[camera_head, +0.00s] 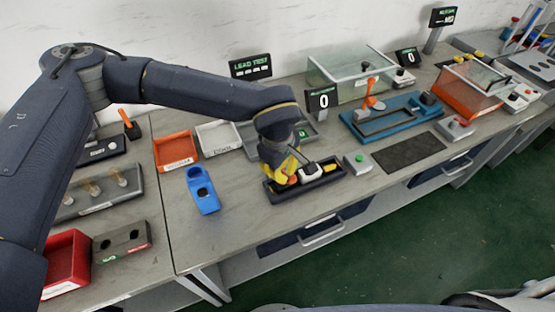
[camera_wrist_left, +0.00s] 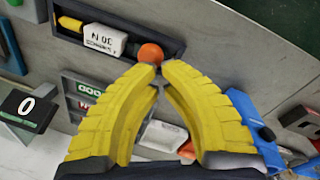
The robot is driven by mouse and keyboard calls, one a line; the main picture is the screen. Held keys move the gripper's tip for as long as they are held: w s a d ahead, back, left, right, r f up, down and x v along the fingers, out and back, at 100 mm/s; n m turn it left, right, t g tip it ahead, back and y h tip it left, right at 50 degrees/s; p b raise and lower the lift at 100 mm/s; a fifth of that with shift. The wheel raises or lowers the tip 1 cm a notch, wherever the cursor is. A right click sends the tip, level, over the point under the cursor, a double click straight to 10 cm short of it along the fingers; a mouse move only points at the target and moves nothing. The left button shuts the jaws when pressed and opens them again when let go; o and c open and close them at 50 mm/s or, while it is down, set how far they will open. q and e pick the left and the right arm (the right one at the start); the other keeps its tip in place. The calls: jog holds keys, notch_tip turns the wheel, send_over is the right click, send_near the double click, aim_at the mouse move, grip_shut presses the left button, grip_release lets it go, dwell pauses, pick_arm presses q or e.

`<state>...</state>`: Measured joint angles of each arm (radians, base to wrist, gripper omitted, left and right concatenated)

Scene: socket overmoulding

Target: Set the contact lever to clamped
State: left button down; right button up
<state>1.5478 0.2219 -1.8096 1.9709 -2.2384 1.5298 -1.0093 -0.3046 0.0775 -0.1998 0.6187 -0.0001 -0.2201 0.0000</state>
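The contact lever appears to be the part with an orange ball knob (camera_head: 293,180) in a dark, shallow fixture (camera_head: 318,187) on the bench. In the left wrist view the orange knob (camera_wrist_left: 150,53) sits at one end of the fixture, beside a white labelled block (camera_wrist_left: 103,40). A yellow piece (camera_wrist_left: 70,24) lies past the block. My left gripper (camera_head: 291,178) is low over the knob end. In the left wrist view its yellow fingertips (camera_wrist_left: 158,68) nearly meet, right at the knob; I cannot tell whether they touch it. My right gripper is out of view.
A blue holder (camera_head: 203,191) stands left of the fixture, and a green-button box (camera_head: 357,163) stands to its right. Orange (camera_head: 175,151) and white (camera_head: 218,137) bins are behind. A blue fixture with an orange lever (camera_head: 372,100) stands farther right.

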pick_arm(q)
jog(key=shift+s+d+f, duration=0.25)
jog(key=shift+s+f, duration=0.55)
jog(key=shift+f, duration=0.2)
jog(key=shift+f, duration=0.1)
jog(key=s+a+r, duration=0.1)
jog(key=s+r, duration=0.5)
jog(key=r, duration=0.4)
dwell(0.4)
jog(key=shift+d, duration=0.1)
